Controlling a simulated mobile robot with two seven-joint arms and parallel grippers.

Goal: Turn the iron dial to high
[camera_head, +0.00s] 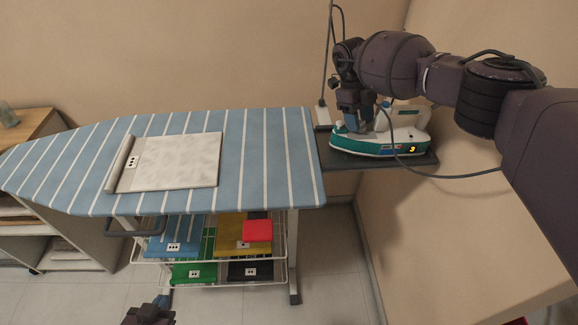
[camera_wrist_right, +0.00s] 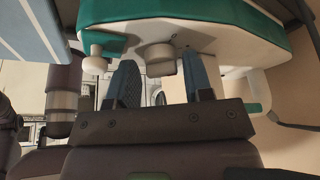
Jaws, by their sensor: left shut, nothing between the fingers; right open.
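The iron (camera_head: 375,143), white and teal, rests on a dark plate (camera_head: 415,161) at the right end of the ironing board. Its small display (camera_head: 411,149) glows orange and seems to read 3. My right gripper (camera_head: 362,124) reaches down to the iron from above. In the right wrist view the dial (camera_wrist_right: 160,56), a short pale cylinder, lies between the tips of the open right gripper (camera_wrist_right: 160,76). A gap shows on each side, so the fingers do not appear to grip it. My left gripper (camera_head: 148,316) is shut and empty, low in the head view.
The striped ironing board (camera_head: 265,150) bears a folded pale cloth (camera_head: 175,162). Folded coloured laundry (camera_head: 195,272) fills the rack below. A cord (camera_head: 450,176) loops near the iron. A thin upright pole (camera_head: 326,60) and the wall at right stand close to my right arm.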

